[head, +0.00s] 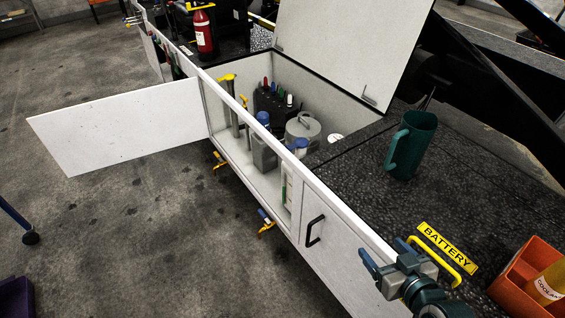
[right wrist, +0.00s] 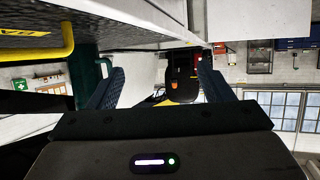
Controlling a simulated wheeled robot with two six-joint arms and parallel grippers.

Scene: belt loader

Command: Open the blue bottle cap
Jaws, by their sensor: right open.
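A blue cap (head: 263,118) tops a grey bottle (head: 264,153) that stands upright in the open white compartment. A second container with a blue cap (head: 301,144) stands to its right, partly hidden by the front rail. My right gripper (head: 387,255) is open and empty near the lower right, by the outer side of the cabinet, well away from both caps. Its two fingers also show apart in the right wrist view (right wrist: 157,82), with nothing between them. My left gripper is not in view.
The compartment's white lid (head: 325,45) stands raised and a white door (head: 120,128) is swung out left. A yellow handle (head: 447,248), green jug (head: 411,145) and orange bin (head: 515,285) are at right.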

